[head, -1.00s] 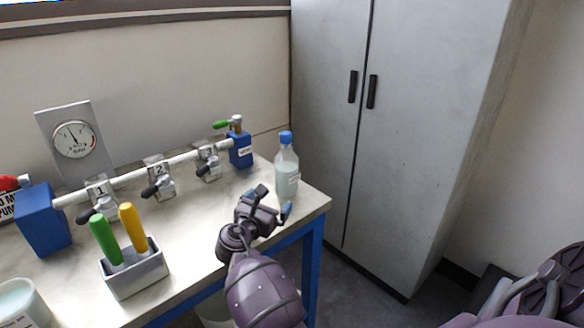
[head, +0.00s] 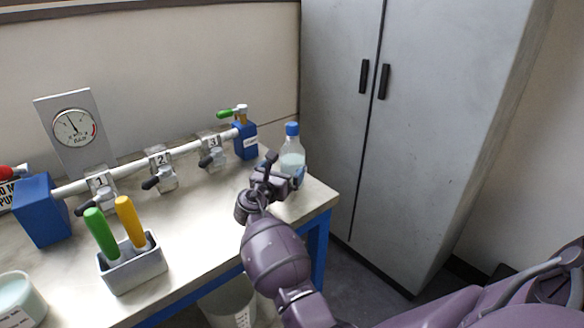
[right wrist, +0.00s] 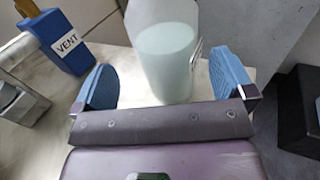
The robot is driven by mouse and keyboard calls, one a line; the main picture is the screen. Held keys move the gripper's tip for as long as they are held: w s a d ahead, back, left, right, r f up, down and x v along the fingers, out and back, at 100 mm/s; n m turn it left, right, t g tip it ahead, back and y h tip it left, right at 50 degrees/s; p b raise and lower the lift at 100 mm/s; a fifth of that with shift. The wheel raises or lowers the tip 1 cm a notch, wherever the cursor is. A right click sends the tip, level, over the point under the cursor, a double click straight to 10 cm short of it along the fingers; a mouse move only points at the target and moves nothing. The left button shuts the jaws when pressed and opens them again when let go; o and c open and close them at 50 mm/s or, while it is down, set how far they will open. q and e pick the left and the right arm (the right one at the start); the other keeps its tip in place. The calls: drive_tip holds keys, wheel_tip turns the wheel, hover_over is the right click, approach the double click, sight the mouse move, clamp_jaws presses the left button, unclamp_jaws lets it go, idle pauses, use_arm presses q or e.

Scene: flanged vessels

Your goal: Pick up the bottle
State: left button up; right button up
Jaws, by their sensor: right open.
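The bottle (head: 292,152) is clear with a blue cap and pale liquid. It stands upright near the right end of the bench, and its lower part is hidden behind my right gripper in the head view. My right gripper (head: 285,172) is open right in front of it. In the right wrist view the bottle (right wrist: 165,55) stands between and just beyond the two blue-padded fingertips of my right gripper (right wrist: 163,82), nearer the middle than either pad. I see no contact with the pads. My left gripper is not in view.
A pipe manifold (head: 150,163) with numbered valves runs along the bench back, ending in a blue block labelled VENT (right wrist: 65,42). A grey holder (head: 133,268) carries green and yellow handles. A beaker (head: 18,300) stands at left. A grey cabinet (head: 420,130) rises beyond the bench's right edge.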

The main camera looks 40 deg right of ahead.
sight(287, 167)
drive_tip(key=x, duration=0.5)
drive_tip(key=shift+s+d+b, duration=0.15)
drive_tip(key=shift+s+b, duration=0.05)
drive_tip(key=shift+b, duration=0.15)
drive_tip(key=shift+c, duration=0.2)
drive_tip(key=c, duration=1)
drive_tip(key=shift+c, duration=0.7)
drive_tip(key=shift+r, duration=0.15)
